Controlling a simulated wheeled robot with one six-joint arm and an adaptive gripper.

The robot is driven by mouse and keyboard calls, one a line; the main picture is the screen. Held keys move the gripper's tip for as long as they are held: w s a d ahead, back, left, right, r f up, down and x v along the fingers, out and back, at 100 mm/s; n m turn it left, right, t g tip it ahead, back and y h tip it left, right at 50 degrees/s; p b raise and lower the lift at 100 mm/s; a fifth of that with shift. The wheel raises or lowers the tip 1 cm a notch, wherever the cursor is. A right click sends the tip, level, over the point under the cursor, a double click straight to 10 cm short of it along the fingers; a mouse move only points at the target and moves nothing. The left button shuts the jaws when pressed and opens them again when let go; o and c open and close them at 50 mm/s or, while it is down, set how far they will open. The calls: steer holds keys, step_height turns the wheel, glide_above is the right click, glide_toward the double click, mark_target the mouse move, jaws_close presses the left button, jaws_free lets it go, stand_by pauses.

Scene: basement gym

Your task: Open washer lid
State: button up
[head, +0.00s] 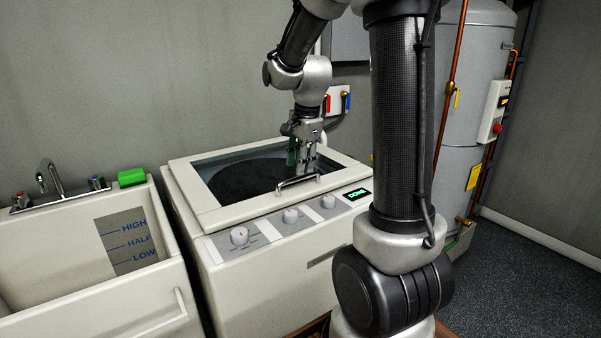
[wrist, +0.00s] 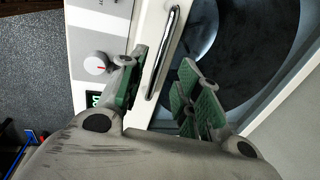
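The washer (head: 315,258) is a cream top-loader beside the sink. Its lid (head: 237,217) has a cream frame around a dark glass window and lies shut. A chrome bar handle (head: 298,181) stands along the lid's front edge. It also shows in the wrist view as a chrome bar handle (wrist: 167,52). My gripper (head: 303,168) is over the lid, just behind and above the handle in the head view. In the wrist view my gripper (wrist: 160,92) has its green-padded fingers spread apart, with the handle's near end between them. I cannot tell whether either finger touches the handle.
The washer's front panel has several knobs (head: 239,235) and a lit green display (head: 358,193). A utility sink (head: 60,240) with a green block (head: 131,177) on its rim stands at left. A grey water tank (head: 478,110) with copper pipes stands at right.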

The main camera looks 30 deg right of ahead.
mark_target(298, 178)
steer(key=shift+w+a+f, duration=0.1)
steer(key=shift+w+f, duration=0.1)
steer(key=shift+f, duration=0.75)
steer(key=shift+w+f, duration=0.15)
steer(key=shift+f, duration=0.8)
jaws_close()
